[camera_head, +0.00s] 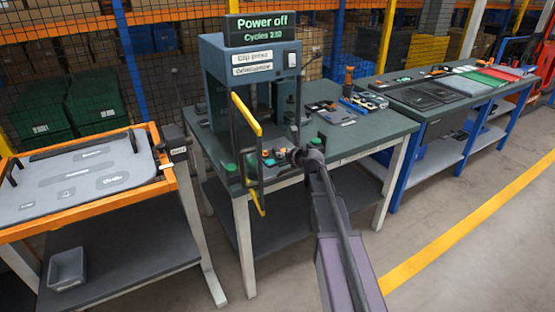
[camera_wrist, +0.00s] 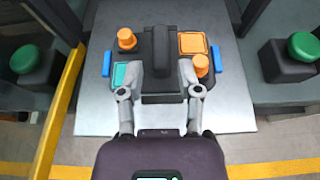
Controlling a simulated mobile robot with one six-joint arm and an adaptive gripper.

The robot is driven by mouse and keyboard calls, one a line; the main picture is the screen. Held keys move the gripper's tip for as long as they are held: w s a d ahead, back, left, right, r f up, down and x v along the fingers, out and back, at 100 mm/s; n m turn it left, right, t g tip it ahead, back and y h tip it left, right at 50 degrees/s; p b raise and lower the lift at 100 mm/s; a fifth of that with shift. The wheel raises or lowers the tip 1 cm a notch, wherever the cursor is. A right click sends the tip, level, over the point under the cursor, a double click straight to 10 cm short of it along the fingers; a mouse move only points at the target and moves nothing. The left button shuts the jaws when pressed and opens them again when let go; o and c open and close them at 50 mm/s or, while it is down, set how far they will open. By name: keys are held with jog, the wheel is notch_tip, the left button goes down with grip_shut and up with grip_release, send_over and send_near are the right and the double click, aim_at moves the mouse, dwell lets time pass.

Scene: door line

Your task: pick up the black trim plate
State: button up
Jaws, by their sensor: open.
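My gripper (camera_wrist: 160,92) is open, its two fingers apart on either side of a black upright block (camera_wrist: 161,52). The block sits in the middle of a dark fixture (camera_wrist: 161,99) with orange knobs, an orange pad, a teal pad and blue side clips. I cannot tell if the fingers touch the block. In the head view my gripper (camera_head: 285,156) is at the front of the press, small and partly merged with the fixture. Flat black plates (camera_head: 416,98) lie on the right bench. I cannot tell which black piece is the trim plate.
The press (camera_head: 212,80), its sign reading "Power off", stands over the fixture. Its yellow-barred guard (camera_head: 246,114) is close left of my gripper. Green buttons (camera_wrist: 303,46) flank the metal plate (camera_wrist: 228,75). An orange-framed table (camera_head: 90,225) stands left. Floor is clear at right.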

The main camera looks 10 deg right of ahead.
aim_at(278, 150)
dwell(0.3)
jog(key=shift+b+x, duration=1.05)
jog(key=shift+x, duration=1.75)
grip_shut()
